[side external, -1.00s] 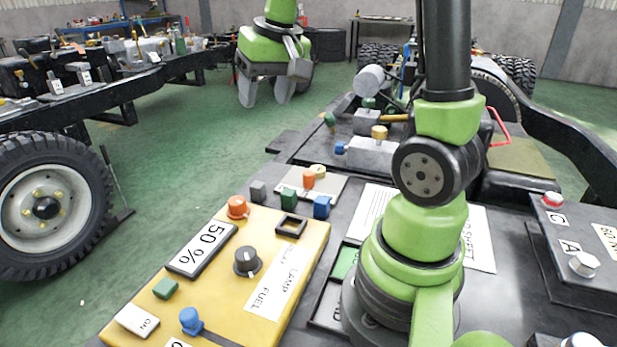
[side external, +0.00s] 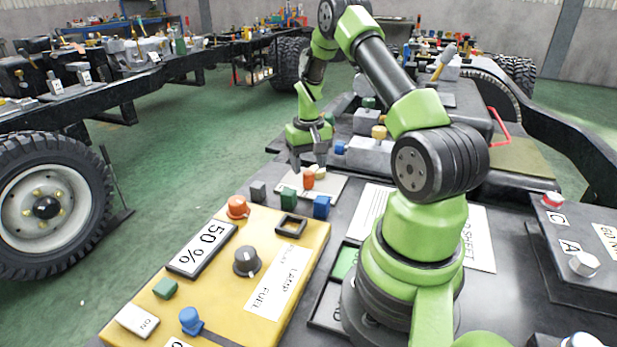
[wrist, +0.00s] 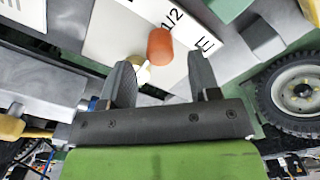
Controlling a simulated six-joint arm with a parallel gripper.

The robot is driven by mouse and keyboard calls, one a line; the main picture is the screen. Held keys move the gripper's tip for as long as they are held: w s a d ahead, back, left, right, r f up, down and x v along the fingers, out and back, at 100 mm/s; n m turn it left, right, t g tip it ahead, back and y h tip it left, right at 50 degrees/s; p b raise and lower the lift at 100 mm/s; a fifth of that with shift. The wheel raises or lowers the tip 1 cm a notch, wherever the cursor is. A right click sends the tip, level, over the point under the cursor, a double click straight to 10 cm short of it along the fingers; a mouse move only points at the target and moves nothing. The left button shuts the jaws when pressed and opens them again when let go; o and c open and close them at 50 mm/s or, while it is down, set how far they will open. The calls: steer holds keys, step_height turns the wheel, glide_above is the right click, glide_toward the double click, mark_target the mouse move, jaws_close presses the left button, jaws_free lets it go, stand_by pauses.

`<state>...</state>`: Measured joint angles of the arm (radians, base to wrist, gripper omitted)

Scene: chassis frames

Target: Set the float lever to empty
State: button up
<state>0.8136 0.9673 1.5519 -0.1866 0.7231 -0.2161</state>
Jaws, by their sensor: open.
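The float lever has an orange knob (side external: 308,179) on a white plate (side external: 333,190) near the middle of the side view. A cream piece (side external: 319,171) sits right beside the knob. In the wrist view the orange knob (wrist: 160,47) lies near the "1/2" mark, with the "E" mark further right on the white plate (wrist: 115,35). The cream piece (wrist: 140,70) shows next to the left finger. My gripper (side external: 308,160) points down above the plate, its fingers apart and empty. In the wrist view the knob appears between the fingertips of my gripper (wrist: 162,60); contact cannot be told.
Grey (side external: 258,191), green (side external: 288,198) and blue (side external: 322,207) blocks stand just in front of the plate. A yellow panel (side external: 215,290) with knobs and a "50 %" display (side external: 202,248) lies nearer. Grey fittings with a blue cap (side external: 340,148) stand just right of my gripper.

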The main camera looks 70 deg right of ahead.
mark_target(308, 172)
steer(key=shift+f, duration=2.15)
jaws_close()
